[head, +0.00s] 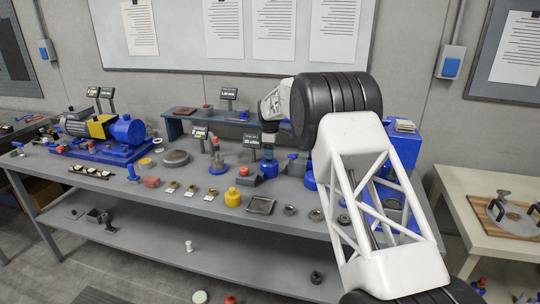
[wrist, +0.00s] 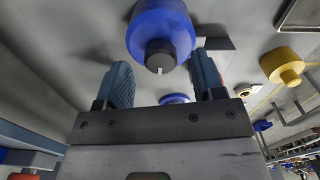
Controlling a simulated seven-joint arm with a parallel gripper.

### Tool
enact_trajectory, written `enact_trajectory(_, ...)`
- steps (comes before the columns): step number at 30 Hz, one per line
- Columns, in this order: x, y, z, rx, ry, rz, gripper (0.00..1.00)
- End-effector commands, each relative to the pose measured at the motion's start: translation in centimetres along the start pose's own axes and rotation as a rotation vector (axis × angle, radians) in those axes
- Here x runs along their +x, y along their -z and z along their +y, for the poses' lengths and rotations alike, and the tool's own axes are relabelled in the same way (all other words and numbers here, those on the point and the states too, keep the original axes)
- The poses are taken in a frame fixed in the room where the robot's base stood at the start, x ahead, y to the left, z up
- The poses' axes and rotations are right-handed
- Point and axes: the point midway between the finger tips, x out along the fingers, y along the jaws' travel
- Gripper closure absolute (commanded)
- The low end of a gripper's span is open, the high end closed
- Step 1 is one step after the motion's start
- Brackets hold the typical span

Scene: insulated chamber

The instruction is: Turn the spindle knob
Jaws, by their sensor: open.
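The spindle knob (wrist: 160,56) is a dark round cap with a white mark, on top of a round blue body (wrist: 161,24). In the wrist view my gripper (wrist: 161,68) is open, with one blue-grey finger on each side of the knob. Gaps show between the knob and both fingers, and I cannot tell how far down the fingers reach. In the head view my gripper (head: 269,148) points down over the blue body (head: 268,169) on the grey bench. The knob itself is hidden there.
A yellow knobbed piece (head: 233,197) and a square grey tray (head: 260,205) stand in front. A small display (head: 251,141) stands close behind my gripper. Blue equipment (head: 310,180) is to the right, partly behind my arm. A blue-and-yellow pump (head: 100,127) is at the far left.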

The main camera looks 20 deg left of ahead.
Motion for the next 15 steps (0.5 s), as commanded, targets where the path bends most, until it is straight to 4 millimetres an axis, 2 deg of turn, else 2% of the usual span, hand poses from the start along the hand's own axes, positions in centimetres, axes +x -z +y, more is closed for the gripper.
enact_trajectory(9, -4.1, 0.0, 0.0, 0.0, -0.002, 0.001, 0.37)
enact_trajectory(15, -5.5, 0.0, 0.0, 0.0, -0.001, 0.0, 0.37)
